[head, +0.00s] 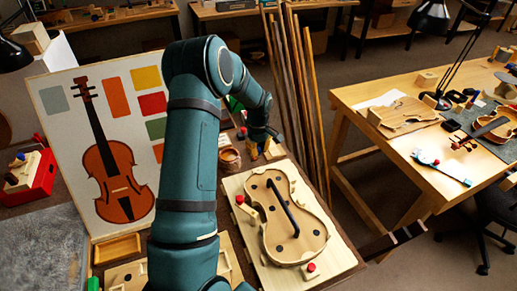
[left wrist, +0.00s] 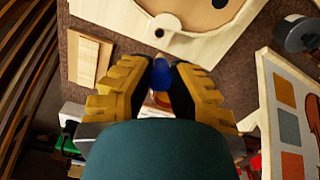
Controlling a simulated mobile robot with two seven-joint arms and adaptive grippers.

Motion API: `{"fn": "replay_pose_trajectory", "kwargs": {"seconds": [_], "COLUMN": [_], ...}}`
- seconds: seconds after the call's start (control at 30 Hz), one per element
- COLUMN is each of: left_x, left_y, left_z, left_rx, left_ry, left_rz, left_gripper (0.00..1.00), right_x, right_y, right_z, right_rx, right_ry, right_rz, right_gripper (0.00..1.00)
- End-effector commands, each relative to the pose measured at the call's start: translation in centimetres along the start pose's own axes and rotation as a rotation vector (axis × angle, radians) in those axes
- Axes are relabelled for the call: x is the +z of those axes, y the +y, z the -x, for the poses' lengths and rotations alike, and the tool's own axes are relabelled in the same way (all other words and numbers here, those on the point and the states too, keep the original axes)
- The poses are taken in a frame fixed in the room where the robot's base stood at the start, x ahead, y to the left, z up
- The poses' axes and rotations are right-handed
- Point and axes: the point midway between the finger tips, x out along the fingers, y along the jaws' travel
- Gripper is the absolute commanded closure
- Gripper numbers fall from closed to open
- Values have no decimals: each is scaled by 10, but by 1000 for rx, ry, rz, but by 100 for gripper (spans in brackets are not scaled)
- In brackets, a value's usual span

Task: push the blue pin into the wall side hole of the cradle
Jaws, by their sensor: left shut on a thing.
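The cradle (head: 337,258) is a pale wooden board holding a violin-shaped plate (head: 312,235), right of my arm in the head view. In the left wrist view, the cradle's edge (left wrist: 205,45) crosses the top, with a small dark hole (left wrist: 160,33) in a rounded lug. My left gripper (head: 263,150) is beyond the cradle's far end. In the left wrist view, its yellow-and-black fingers (left wrist: 162,78) are shut on the blue pin (left wrist: 162,72). The pin is apart from the hole in that picture; its lower part is hidden between the fingers. My right gripper is not in view.
Red knobs (head: 240,199) (head: 311,267) stand at two cradle corners. A brown pot (head: 229,158) is beside the gripper. A violin poster (head: 110,130) stands left; wooden strips (head: 293,90) stand behind. Wood blocks (left wrist: 88,62) lie left in the wrist view.

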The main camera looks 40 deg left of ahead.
Motion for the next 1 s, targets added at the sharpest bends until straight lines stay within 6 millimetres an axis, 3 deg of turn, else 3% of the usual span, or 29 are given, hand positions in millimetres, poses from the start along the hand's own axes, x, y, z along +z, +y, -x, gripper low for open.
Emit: {"fn": "replay_pose_trajectory", "kwargs": {"seconds": [0.27,1.0], "left_x": [1,1], "left_y": [0,0], "left_z": [-4,-57], "left_rx": [0,0], "left_ry": [0,1], "left_rz": [-4,-4], "left_gripper": [100,100], "right_x": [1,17], "right_y": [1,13], "right_z": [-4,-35], "right_rx": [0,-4], "right_ry": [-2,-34], "right_rz": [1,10], "right_gripper": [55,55]}}
